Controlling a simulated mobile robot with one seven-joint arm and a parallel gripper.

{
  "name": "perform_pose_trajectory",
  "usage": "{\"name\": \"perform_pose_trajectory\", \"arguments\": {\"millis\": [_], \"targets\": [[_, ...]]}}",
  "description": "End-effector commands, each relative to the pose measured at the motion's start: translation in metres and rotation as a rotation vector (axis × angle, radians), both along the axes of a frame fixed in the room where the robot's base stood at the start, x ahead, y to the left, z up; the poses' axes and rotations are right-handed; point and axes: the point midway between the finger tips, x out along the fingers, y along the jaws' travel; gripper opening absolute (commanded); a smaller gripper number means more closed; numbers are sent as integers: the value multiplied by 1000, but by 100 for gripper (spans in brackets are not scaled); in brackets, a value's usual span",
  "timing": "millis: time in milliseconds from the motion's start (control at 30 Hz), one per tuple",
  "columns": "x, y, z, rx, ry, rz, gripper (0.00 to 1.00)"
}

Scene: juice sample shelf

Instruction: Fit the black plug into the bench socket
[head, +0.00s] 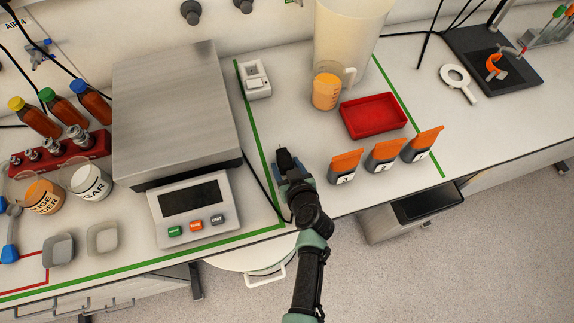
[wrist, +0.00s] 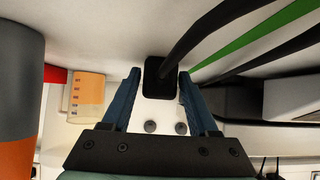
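The black plug (head: 285,160) is at the end of my gripper (head: 288,171), near the front edge of the bench. In the wrist view the plug (wrist: 159,72) sits between the two blue fingertips (wrist: 160,80), which lie close against both its sides. My gripper appears shut on it. A black cable runs from the plug toward the upper right of the wrist view. The white bench socket (head: 254,80) stands farther back on the bench, left of the beige jug, apart from the plug. I cannot tell how high the plug is above the bench.
A scale (head: 178,118) stands left of my gripper. To the right are a red tray (head: 373,116), a cup of orange juice (head: 326,91), a large jug (head: 350,35) and grey-and-orange numbered holders (head: 384,155). The bench between plug and socket looks clear.

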Motion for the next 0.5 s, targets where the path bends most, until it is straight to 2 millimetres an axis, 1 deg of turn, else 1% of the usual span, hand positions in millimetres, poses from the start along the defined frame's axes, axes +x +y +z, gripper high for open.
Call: {"name": "perform_pose_trajectory", "arguments": {"millis": [33, 167, 200, 267, 300, 500], "targets": [[0, 0, 0, 0, 0, 0, 49], [0, 0, 0, 0, 0, 0, 26], [0, 0, 0, 0, 0, 0, 18], [0, 0, 0, 0, 0, 0, 8], [0, 0, 0, 0, 0, 0, 0], [0, 0, 0, 0, 0, 0, 0]]}}
